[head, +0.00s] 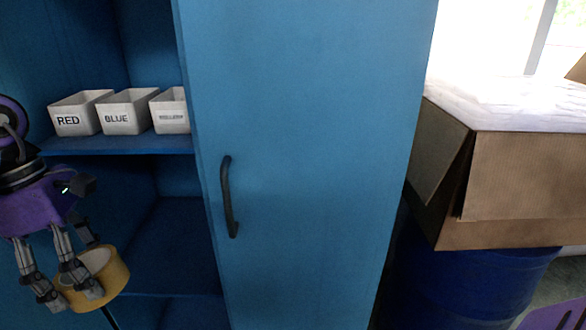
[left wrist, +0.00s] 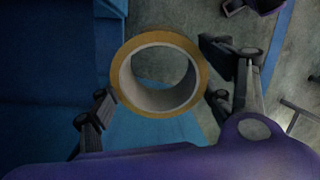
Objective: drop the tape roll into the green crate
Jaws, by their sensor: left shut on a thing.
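The tape roll (head: 115,274) is a tan-yellow ring with a pale inside, at the lower left of the head view. My left gripper (head: 72,296) is purple with grey fingers and is shut on the tape roll, holding it in front of the open cabinet. In the left wrist view the tape roll (left wrist: 158,52) sits between the fingers of the left gripper (left wrist: 160,100), its hole facing the camera. Floor shows beyond it. The green crate is not in view.
A blue cabinet has a door (head: 310,150) with a black handle (head: 229,197). White bins (head: 128,112) labelled RED and BLUE, and a third, stand on its shelf (head: 120,146). A cardboard box (head: 520,180) rests above a blue barrel (head: 465,280) at right.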

